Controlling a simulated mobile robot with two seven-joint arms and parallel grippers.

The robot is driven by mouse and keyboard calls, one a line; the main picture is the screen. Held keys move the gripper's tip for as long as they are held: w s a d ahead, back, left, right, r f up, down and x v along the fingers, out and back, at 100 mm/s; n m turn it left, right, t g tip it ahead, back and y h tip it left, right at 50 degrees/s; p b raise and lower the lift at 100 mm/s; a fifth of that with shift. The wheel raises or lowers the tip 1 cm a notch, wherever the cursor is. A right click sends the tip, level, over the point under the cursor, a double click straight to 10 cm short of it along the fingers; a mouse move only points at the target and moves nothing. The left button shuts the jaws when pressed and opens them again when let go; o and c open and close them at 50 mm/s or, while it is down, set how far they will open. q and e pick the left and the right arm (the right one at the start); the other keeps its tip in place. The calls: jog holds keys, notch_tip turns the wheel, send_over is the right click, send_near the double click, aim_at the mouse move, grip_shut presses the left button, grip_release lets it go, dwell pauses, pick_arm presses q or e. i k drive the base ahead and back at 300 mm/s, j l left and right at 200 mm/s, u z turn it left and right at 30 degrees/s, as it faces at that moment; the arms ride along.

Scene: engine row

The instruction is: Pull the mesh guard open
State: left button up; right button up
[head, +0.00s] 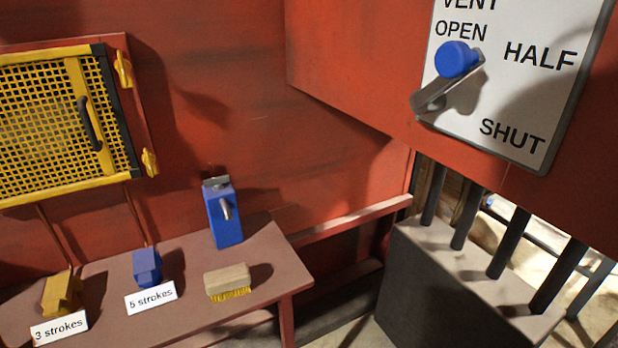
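The yellow mesh guard (40,125) is on the red wall at the left of the head view, and its left part is cut off by the picture edge. It looks closed, lying flat in its frame. A black handle (89,123) is fixed on a yellow upright strip near its right side. Two yellow latch-like or hinge-like pieces, an upper one (123,68) and a lower one (149,162), sit at the right edge. Neither of my grippers is in view.
A brown bench (274,262) below holds a yellow block (62,293), a blue block (147,266), a blue box with a lever (222,213) and a brush (228,281). A vent panel (505,90) with a blue-knobbed lever (457,59) juts out at right.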

aim_at(86, 110)
jog(key=u, duration=1.55)
